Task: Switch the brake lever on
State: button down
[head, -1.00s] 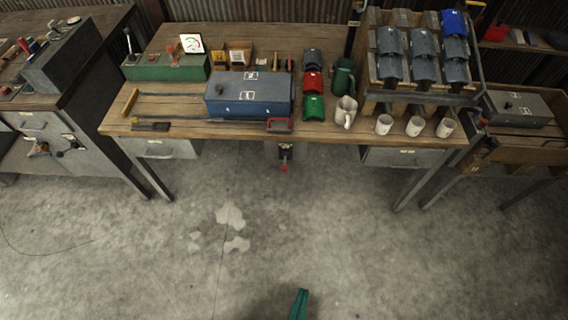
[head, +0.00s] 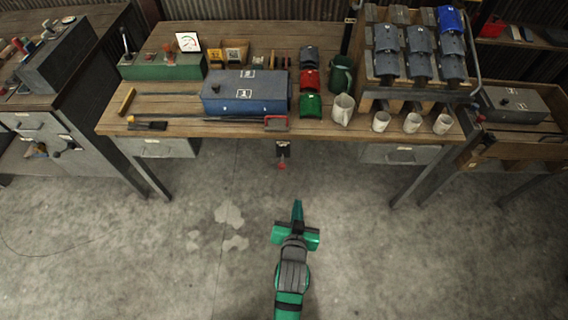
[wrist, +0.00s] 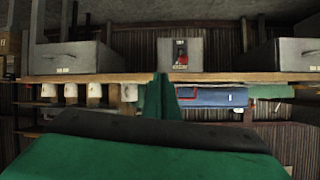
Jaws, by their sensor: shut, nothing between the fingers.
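A small box with a red-knobbed lever (head: 282,163) is mounted under the front edge of the workbench, near its middle. The knob is at the low end in the head view. In the upside-down wrist view the lever (wrist: 181,58) shows on a pale panel (wrist: 165,46) between two drawers. Its label is too small to read, so I cannot confirm it is the brake lever. My green gripper (head: 298,208) is over the floor in front of the bench, below the lever in the picture and apart from it. Its fingers (wrist: 162,92) are together and empty.
The workbench (head: 215,129) carries a blue toolbox (head: 245,105), a green box (head: 165,73) with levers and a gauge, mugs (head: 380,122) and a rack (head: 420,84). Drawers (head: 166,148) hang on both sides of the lever. The floor in front is clear.

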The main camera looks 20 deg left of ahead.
jog(key=w+a+r, duration=0.2)
jog(key=w+a, duration=0.1)
jog(key=w, duration=0.2)
jog(key=w+a+r+g+y, duration=0.1)
jog(key=w+a+r, duration=0.1)
jog(key=w+a, duration=0.2)
jog(key=shift+w+r+n+g, duration=0.3)
jog(key=shift+w, duration=0.4)
send_over(283, 165)
jog(key=f, duration=0.3)
jog(key=d+f, duration=0.1)
jog(key=f, duration=0.1)
jog(key=shift+w+f, duration=0.15)
jog(key=shift+w, duration=0.05)
jog(key=shift+s+a+f, duration=0.1)
jog(key=shift+s+f, duration=0.15)
jog(key=shift+f, duration=0.35)
jog(key=shift+s+a+f, duration=0.1)
jog(key=shift+s+f, duration=0.15)
jog(key=shift+f, duration=0.3)
jog(key=shift+s+f, duration=0.25)
jog(key=shift+f, duration=0.5)
jog(key=shift+s+f, duration=0.1)
jog(key=shift+f, duration=0.15)
